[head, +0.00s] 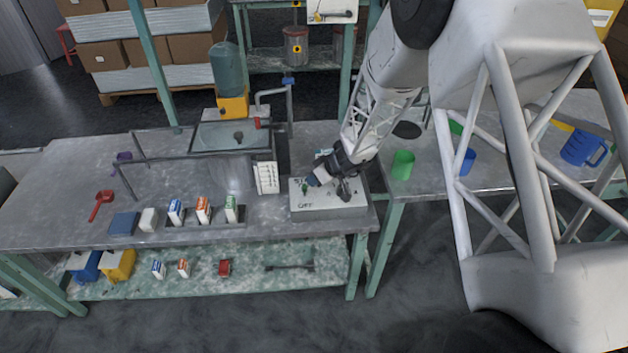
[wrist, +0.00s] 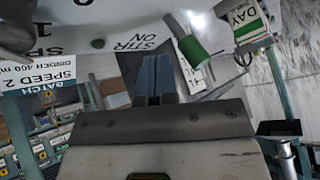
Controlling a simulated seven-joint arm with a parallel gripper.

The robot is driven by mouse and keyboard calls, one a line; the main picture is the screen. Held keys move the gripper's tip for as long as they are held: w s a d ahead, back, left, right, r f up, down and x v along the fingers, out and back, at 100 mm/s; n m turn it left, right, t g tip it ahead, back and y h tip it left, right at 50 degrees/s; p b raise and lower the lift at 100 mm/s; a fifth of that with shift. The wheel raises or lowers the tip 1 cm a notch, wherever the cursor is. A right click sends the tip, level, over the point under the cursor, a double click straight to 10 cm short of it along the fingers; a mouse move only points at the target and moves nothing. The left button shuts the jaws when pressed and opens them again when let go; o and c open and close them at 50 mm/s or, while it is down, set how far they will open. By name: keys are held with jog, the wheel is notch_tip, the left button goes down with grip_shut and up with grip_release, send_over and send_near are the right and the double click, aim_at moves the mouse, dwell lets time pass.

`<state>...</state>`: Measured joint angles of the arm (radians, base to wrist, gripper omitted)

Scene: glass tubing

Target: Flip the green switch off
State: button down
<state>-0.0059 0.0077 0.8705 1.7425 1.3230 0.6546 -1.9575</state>
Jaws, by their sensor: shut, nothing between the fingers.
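The control box (head: 330,207) stands on the bench near its right front corner, with OFF lettering on its near side. The green switch shows in the wrist view as a grey stem with a green cylindrical tip (wrist: 192,48), close to a STIR ON label (wrist: 140,42). In the head view a small green part (head: 305,188) shows at the box's left. My gripper (head: 314,180) is low over the box, beside the green part. Its fingers (wrist: 155,86) are together and empty, just left of the green tip in the wrist view. I cannot tell if they touch the switch.
A rack (head: 215,219) with several small cartons stands left of the box. A white card (head: 266,177) stands close by on its left. A green cup (head: 402,165) is on the bench to the right.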

jog(key=shift+w+d, duration=0.15)
dwell(0.3)
jog(key=shift+w+d+r, duration=0.1)
jog(key=shift+w+d, duration=0.15)
jog(key=shift+d, duration=0.1)
jog(key=d, duration=0.1)
jog(key=w, duration=0.1)
jog(key=d, duration=0.1)
jog(key=shift+w+d+r, duration=0.25)
jog(key=shift+w+d, duration=0.05)
jog(key=s+d+r, duration=0.5)
jog(key=r, duration=0.1)
jog(key=shift+s+d, duration=0.15)
jog(key=shift+d, duration=0.2)
jog(key=shift+r, duration=0.1)
